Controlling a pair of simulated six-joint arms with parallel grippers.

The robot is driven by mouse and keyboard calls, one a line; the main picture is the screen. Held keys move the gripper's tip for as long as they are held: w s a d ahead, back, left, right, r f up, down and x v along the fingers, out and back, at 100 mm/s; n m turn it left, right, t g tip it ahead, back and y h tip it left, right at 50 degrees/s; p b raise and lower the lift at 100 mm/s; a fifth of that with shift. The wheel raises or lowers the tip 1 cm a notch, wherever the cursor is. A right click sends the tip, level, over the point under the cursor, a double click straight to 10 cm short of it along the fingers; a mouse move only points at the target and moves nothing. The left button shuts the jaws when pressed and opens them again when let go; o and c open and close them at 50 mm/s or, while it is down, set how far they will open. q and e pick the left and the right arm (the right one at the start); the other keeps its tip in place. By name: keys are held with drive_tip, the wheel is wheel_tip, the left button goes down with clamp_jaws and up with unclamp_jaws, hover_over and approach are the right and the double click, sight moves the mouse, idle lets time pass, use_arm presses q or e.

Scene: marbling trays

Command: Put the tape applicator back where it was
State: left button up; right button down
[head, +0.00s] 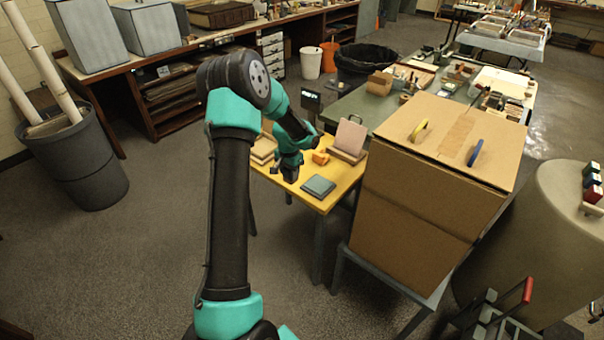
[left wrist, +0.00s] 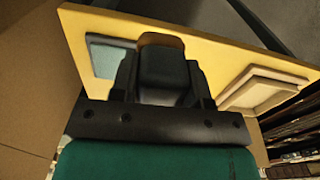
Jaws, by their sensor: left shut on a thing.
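My left gripper (head: 290,172) is over the yellow table (head: 330,200), near its left side. In the left wrist view the left gripper (left wrist: 162,85) is shut on a dark, blocky thing with an orange-brown end, which I take to be the tape applicator (left wrist: 162,62). In the head view the gripper mostly hides it. I cannot tell whether it touches the table. My right gripper is not in view.
A blue-grey square (head: 319,186), a small orange object (head: 321,157), a pinkish panel (head: 350,138) and pale trays (head: 263,150) are on the table. A large cardboard box (head: 420,205) with yellow and blue handles stands at its right.

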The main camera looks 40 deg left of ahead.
sight(295, 181)
use_arm(q)
drive_tip(key=d, duration=0.1)
drive_tip(key=d+f, duration=0.1)
drive_tip(key=s+d+f, duration=0.1)
drive_tip(key=shift+d, duration=0.4)
drive_tip(key=shift+w+a, duration=0.1)
drive_tip(key=w+a, duration=0.3)
drive_tip(key=w+a+f, duration=0.1)
drive_tip(key=w+a, duration=0.6)
drive_tip(key=a, duration=0.1)
drive_tip(key=shift+w+a+f, duration=0.15)
drive_tip(key=shift+a+f, duration=0.05)
drive_tip(key=shift+f, duration=0.05)
drive_tip(key=shift+w+a, duration=0.1)
drive_tip(key=shift+a, duration=0.05)
drive_tip(key=shift+f, duration=1.75)
drive_tip(key=shift+f, duration=0.1)
